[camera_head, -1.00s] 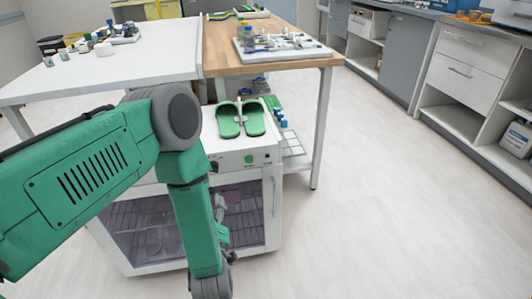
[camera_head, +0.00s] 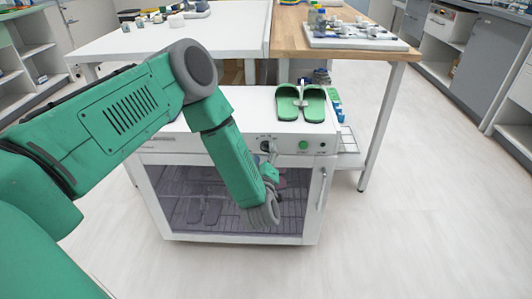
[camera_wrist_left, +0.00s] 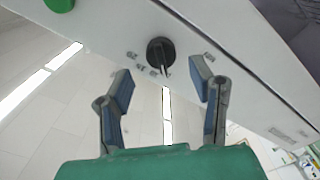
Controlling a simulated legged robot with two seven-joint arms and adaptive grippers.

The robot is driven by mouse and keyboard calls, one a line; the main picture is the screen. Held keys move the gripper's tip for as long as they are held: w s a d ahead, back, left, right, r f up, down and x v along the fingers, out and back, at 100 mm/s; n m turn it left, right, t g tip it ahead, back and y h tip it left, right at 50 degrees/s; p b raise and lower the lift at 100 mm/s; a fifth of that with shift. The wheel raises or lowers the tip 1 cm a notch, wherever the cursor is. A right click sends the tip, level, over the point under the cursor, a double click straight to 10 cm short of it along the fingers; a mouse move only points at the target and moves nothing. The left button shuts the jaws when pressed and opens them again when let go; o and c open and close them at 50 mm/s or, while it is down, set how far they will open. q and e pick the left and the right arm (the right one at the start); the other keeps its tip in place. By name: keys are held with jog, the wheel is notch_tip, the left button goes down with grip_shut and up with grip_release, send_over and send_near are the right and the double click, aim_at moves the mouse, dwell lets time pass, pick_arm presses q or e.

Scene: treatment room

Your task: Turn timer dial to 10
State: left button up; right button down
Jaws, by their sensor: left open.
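The timer dial is a dark round knob (camera_wrist_left: 160,52) on the white front panel of a cabinet with a glass door. It also shows in the head view (camera_head: 266,146), partly behind my gripper. Faint number marks sit beside it in the wrist view, too blurred to read surely. My left gripper (camera_wrist_left: 162,85) is open, its two blue-padded fingers on either side of the line to the knob, with nothing between them. It appears just short of the knob, apart from it. In the head view the gripper (camera_head: 270,163) is in front of the panel. My right gripper is not in view.
A green button (camera_head: 303,145) sits right of the dial. Green slippers (camera_head: 301,104) lie on the white cabinet top (camera_head: 245,105). The glass door (camera_head: 190,195) is shut. A white table (camera_head: 170,43) and a wooden-topped table (camera_head: 290,38) stand behind. The floor at right is clear.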

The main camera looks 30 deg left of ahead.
aim_at(263, 149)
pick_arm(q)
jog(key=a, duration=0.1)
jog(key=w+a, duration=0.1)
jog(key=w, duration=0.1)
jog(key=shift+a+f, duration=0.25)
jog(key=shift+a, duration=0.15)
jog(key=shift+w+d+r, duration=0.15)
jog(key=shift+d+r, duration=0.15)
jog(key=shift+d, duration=0.55)
jog(key=shift+c, duration=1.2)
jog(key=c, duration=0.6)
jog(key=shift+a, duration=0.25)
grip_shut()
jog(key=shift+c, duration=1.4)
grip_release()
jog(key=shift+a, duration=0.3)
